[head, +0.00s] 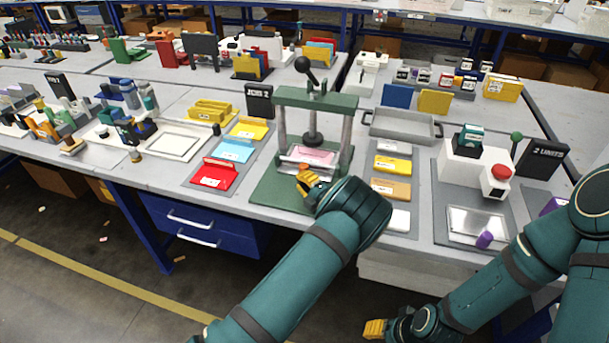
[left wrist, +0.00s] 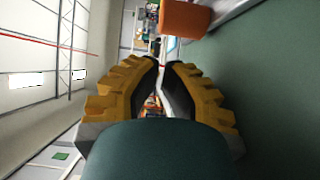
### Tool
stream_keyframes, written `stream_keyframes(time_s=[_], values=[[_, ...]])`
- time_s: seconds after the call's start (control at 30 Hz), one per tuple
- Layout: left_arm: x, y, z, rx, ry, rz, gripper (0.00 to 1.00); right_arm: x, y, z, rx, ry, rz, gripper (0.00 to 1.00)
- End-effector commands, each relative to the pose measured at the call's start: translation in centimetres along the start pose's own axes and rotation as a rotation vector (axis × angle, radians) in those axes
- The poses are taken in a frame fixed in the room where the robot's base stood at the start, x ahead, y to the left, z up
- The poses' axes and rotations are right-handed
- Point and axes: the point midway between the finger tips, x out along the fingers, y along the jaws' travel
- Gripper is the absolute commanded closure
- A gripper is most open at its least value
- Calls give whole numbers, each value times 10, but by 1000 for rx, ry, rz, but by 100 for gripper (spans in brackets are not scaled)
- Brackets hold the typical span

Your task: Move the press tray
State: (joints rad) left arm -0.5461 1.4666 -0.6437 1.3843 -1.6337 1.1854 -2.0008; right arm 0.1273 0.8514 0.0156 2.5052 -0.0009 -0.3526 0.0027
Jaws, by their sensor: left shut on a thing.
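The press (head: 345,135) is a green frame with grey posts, a black-knobbed lever and a green base. The press tray (head: 288,164), pale with a pink piece (head: 312,154) in it, sits between the posts under the ram. My left gripper (head: 305,180) is at the tray's front edge, shut on what looks like its handle, which the fingers mostly hide. In the left wrist view its yellow fingers (left wrist: 165,66) lean together, and the held part cannot be made out. My right gripper (head: 374,328) is low, in front of the bench; its fingers are too small to read.
Red, blue and yellow card trays (head: 212,175) lie left of the press. Several small cards (head: 391,187) and a grey tray (head: 403,126) lie to its right. A station with a red button (head: 501,172) stands farther right. Job signs (head: 259,101) stand behind.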

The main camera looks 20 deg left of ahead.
Motion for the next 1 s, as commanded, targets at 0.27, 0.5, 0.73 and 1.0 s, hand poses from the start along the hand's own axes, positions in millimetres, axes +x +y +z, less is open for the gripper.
stream_keyframes(time_s=[0.27,0.5,0.73,1.0], values=[[-57,1,-4,2,-1,0,100,-12,-4,1,1,-6,0,53],[-93,0,-4,1,1,0,100,-15,-6,2,1,-8,0,53],[-103,-1,-5,2,3,-1,100,-16,-6,2,1,-9,0,53],[-103,-1,-4,1,3,-1,100,-16,-6,2,1,-9,0,53]])
